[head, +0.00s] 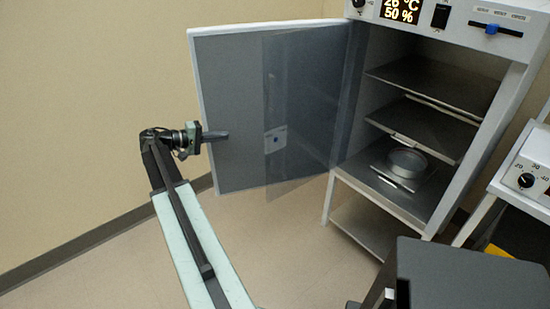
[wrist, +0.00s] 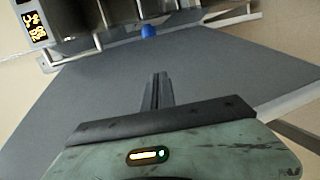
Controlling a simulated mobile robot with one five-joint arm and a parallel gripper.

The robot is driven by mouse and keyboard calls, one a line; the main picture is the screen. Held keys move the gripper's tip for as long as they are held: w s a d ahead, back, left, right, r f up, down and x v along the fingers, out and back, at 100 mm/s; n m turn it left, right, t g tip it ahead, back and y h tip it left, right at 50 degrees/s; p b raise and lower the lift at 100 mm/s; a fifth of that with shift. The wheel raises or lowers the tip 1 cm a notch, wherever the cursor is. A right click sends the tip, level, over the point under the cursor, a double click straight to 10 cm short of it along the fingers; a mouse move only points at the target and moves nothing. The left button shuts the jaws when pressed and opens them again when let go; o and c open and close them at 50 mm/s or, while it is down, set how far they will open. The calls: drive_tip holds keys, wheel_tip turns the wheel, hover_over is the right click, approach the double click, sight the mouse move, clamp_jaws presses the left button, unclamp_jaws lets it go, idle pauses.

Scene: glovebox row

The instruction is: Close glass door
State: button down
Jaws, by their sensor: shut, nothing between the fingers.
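The glass door (head: 300,100) is a see-through panel hinged at the left side of the cabinet opening. It stands swung open in front of the grey outer door (head: 228,85), which is also open. My gripper (head: 222,135) is shut and empty, left of the glass door's free edge and in front of the outer door in the head view. In the wrist view, my gripper (wrist: 158,85) points over a broad grey surface; I cannot pick out the glass there.
The cabinet (head: 430,75) holds metal shelves and a round dish (head: 407,163) on the lower shelf. A second device (head: 524,180) stands at the right. A dark box (head: 470,275) is in the right foreground. The floor (head: 285,235) below the doors is clear.

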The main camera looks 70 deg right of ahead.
sight(276, 128)
drive_tip(key=shift+s+d+r+m+g+b, duration=0.15)
drive_tip(key=shift+s+d+m+g+b, duration=0.3)
drive_tip(key=shift+s+d, duration=1.85)
drive_tip(key=shift+s+d+r+m+g+b, duration=0.1)
drive_tip(key=shift+s+d+g+b, duration=0.5)
drive_tip(key=shift+s, duration=3)
drive_tip(key=shift+s+d+r+m+g+b, duration=0.2)
drive_tip(key=shift+s+d+g, duration=0.45)
drive_tip(key=shift+s+d, duration=1.85)
drive_tip(key=shift+s+a, duration=0.45)
